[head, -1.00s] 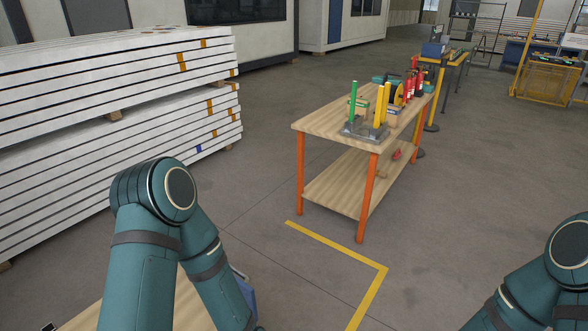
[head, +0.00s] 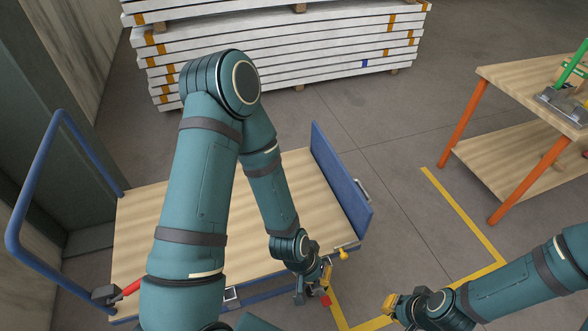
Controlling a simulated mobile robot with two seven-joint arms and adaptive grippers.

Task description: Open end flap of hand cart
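The hand cart has a light wooden deck (head: 143,222) and a blue tube handle (head: 40,180) at its left end. Its blue end flap (head: 340,190) stands upright along the deck's right end, with a grey handle on its outer face. A small yellow part (head: 344,254) sits by the flap's near corner. My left arm crosses over the deck and hides much of it. My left gripper (head: 318,287) is just beyond the cart's near right corner, close to the yellow part; contact cannot be told. My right gripper (head: 392,304) is apart, right of the cart. Finger openings are unclear.
A wooden workbench with orange legs (head: 463,122) stands at the right. Stacked white panels (head: 290,50) lie behind the cart. A dark wall is at the left. Yellow floor tape (head: 462,215) runs between cart and bench; the floor there is clear.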

